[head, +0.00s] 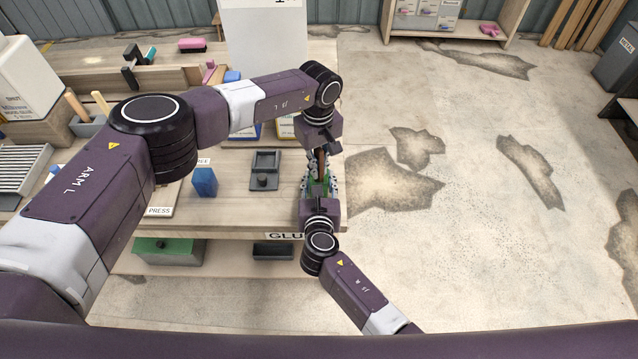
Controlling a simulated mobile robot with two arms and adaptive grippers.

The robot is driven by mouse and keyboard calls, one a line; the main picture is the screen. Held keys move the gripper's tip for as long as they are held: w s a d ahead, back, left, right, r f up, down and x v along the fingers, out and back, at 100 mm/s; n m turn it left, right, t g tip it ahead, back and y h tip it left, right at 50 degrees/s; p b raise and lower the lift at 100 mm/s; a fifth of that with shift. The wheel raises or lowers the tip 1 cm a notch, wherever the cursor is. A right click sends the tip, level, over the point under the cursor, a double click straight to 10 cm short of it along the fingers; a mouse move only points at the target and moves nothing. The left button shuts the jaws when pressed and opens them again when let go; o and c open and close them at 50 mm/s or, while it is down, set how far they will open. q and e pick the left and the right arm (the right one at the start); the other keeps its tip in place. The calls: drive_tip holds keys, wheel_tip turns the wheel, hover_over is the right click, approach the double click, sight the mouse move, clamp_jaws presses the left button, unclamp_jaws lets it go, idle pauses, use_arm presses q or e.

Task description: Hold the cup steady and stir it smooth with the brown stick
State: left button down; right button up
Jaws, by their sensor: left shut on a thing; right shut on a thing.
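The green cup (315,187) is at the right end of the bench, mostly hidden by the fingers of my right gripper (318,183). That gripper reaches it from the near side and is shut on it. My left gripper (321,152) comes from the far side and is shut on the brown stick (320,164). The stick shows as a short dark brown piece just above the cup. Whether its tip is inside the cup, and what the cup holds, I cannot tell.
Boxes stand behind, partly covered by my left arm. The bench's right edge is close to the grippers. Open floor (470,200) lies to the right.

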use_arm(q)
drive_tip(key=shift+r, duration=4.1)
drive_tip(key=shift+r, duration=2.5)
use_arm(e)
drive_tip(key=o, duration=1.7)
drive_tip(key=shift+c, duration=0.2)
drive_tip(key=shift+v, duration=2.5)
